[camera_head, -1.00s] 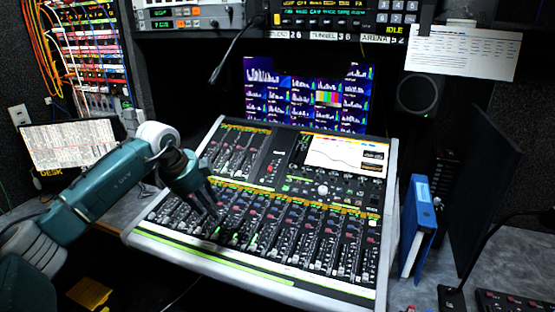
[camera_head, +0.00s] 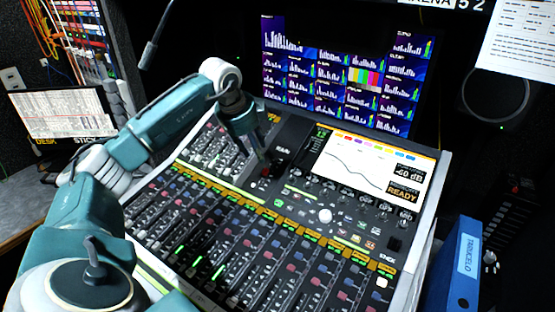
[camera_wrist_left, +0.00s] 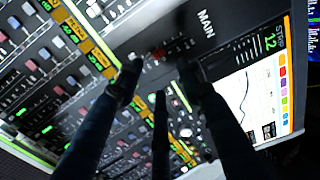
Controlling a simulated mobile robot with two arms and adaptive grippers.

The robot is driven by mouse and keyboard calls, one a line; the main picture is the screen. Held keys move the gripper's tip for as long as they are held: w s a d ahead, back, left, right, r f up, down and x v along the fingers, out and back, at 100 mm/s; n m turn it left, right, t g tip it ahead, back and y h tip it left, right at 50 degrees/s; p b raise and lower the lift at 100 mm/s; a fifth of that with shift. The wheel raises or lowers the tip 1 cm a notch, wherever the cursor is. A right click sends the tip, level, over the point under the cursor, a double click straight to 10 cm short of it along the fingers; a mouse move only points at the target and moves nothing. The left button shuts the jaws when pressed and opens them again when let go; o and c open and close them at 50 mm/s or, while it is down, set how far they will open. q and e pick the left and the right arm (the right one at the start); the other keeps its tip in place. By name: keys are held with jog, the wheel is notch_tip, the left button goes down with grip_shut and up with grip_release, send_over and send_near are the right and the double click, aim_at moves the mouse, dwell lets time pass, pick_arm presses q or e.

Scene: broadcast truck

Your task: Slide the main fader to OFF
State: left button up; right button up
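The main fader (camera_head: 266,171) has a red cap and sits on the mixing console (camera_head: 432,215), below the MAIN label (camera_head: 283,150). In the left wrist view the red cap (camera_wrist_left: 160,53) lies just past the fingertips, near the MAIN lettering (camera_wrist_left: 206,24). My left gripper (camera_head: 260,157) is over the main fader section, its fingers pointing down. In the wrist view its dark fingers (camera_wrist_left: 160,75) are spread apart with nothing between them, one on each side of the red cap. I cannot tell whether they touch it. No OFF mark is readable. My right gripper is out of view.
Rows of channel faders (camera_head: 225,235) fill the console's front. A lit console screen (camera_head: 372,172) reads READY. Multi-picture monitors (camera_head: 345,75) stand behind. A blue binder (camera_head: 458,262) stands at the right edge. A gooseneck microphone (camera_head: 152,48) hangs at upper left.

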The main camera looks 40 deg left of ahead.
aim_at(265, 171)
pick_arm(q)
jog(key=x, duration=0.1)
jog(key=p+x, duration=0.1)
jog(key=x, duration=0.3)
jog(key=shift+s+f, duration=0.2)
jog(key=shift+f, duration=0.1)
jog(key=p+x, duration=0.1)
jog(key=x, duration=0.3)
jog(key=shift+w+r, duration=0.1)
jog(key=shift+w, duration=0.1)
jog(key=shift+w+f, duration=0.1)
jog(key=shift+f, duration=0.35)
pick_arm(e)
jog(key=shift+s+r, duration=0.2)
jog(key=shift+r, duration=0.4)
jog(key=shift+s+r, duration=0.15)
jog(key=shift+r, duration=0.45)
pick_arm(q)
jog(key=c, duration=0.9)
grip_shut()
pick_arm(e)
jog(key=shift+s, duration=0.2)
